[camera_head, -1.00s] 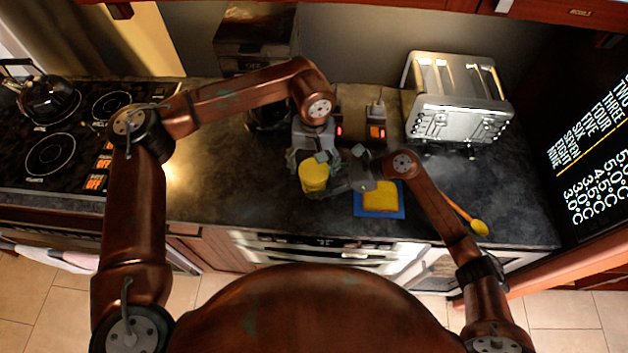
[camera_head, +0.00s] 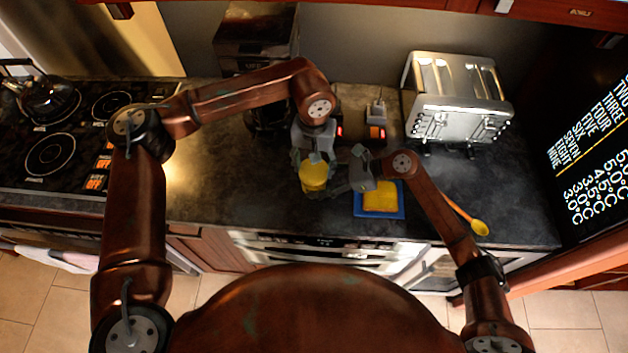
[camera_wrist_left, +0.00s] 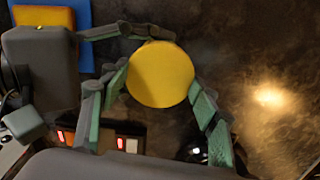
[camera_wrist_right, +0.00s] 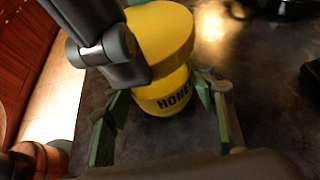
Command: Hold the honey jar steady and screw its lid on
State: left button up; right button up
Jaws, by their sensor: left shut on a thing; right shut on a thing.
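The honey jar (camera_wrist_right: 172,97) is yellow with dark "HONEY" lettering and stands on the dark counter. Its yellow lid (camera_wrist_right: 160,30) sits on top in the right wrist view. From above, the lid (camera_wrist_left: 160,74) shows as a yellow disc in the left wrist view, and it also shows in the head view (camera_head: 313,177). My left gripper (camera_wrist_left: 160,88) is over the lid with its fingers shut on opposite sides of it. My right gripper (camera_wrist_right: 165,108) is low, shut around the jar's body from the right. The lid's seam with the jar is partly hidden by my left finger.
A yellow sponge (camera_head: 382,196) lies on a blue mat (camera_head: 365,212) just right of the jar. A wooden spoon with a yellow head (camera_head: 479,227) lies further right. A silver toaster (camera_head: 458,105) stands behind. The counter left of the jar is clear up to the stove (camera_head: 60,140).

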pick_arm(q)
jog(key=m, duration=0.7)
jog(key=shift+m, duration=0.3)
jog(key=o, duration=1.2)
jog(key=n, duration=0.4)
jog(key=shift+n, duration=0.4)
jog(key=n, duration=0.4)
jog(key=shift+n, duration=0.3)
jog(key=shift+r, duration=2.5)
